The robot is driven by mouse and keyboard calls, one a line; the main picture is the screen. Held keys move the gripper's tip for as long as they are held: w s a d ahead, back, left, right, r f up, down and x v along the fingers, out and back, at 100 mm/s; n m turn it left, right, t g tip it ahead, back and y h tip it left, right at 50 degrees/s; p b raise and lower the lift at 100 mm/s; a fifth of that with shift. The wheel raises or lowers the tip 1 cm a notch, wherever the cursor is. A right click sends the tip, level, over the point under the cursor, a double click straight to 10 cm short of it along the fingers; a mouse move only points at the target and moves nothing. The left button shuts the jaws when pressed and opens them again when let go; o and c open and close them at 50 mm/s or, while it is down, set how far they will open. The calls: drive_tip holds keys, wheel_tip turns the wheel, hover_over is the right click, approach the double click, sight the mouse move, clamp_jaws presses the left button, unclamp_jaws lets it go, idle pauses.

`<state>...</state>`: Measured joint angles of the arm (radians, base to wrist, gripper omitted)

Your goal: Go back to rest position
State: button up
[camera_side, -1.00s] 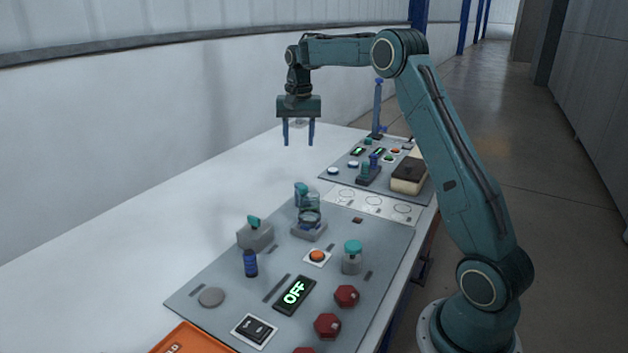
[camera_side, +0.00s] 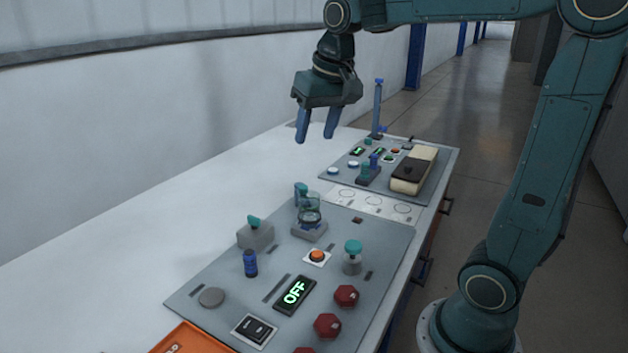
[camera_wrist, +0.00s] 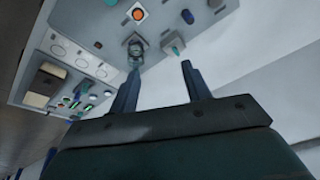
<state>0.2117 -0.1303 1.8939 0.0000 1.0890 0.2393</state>
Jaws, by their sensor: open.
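My gripper (camera_side: 315,140) is open and empty in the side view. It hangs tilted in the air above the far part of the white table (camera_side: 130,260), well clear of the panels. In the wrist view my gripper (camera_wrist: 157,78) shows two blue fingers spread apart with nothing between them. The near grey panel (camera_side: 230,290) carries a glass vessel on a grey stand (camera_side: 309,222), a lit OFF display (camera_side: 294,294) and an orange button (camera_side: 317,256). The glass vessel also shows beyond the left finger in the wrist view (camera_wrist: 135,48).
A far panel (camera_side: 335,178) holds a blue post (camera_side: 377,110) and a cream and black box (camera_side: 412,170). Red hexagonal pieces (camera_side: 346,295) and a teal-capped jar (camera_side: 352,258) stand near the front edge. An orange tray (camera_side: 190,342) is at bottom left. A white wall runs behind.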

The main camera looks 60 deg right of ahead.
drive_tip(key=s+a+f+n+t, duration=0.1)
drive_tip(key=s+a+f+n, duration=0.1)
drive_tip(key=s, duration=0.6)
drive_tip(key=s+a+f+n+t, duration=0.1)
drive_tip(key=s+a+f+n, duration=0.2)
drive_tip(key=s, duration=0.5)
drive_tip(key=shift+s+a+f+y, duration=0.2)
drive_tip(key=shift+a+f+y, duration=0.25)
drive_tip(key=shift+a, duration=0.75)
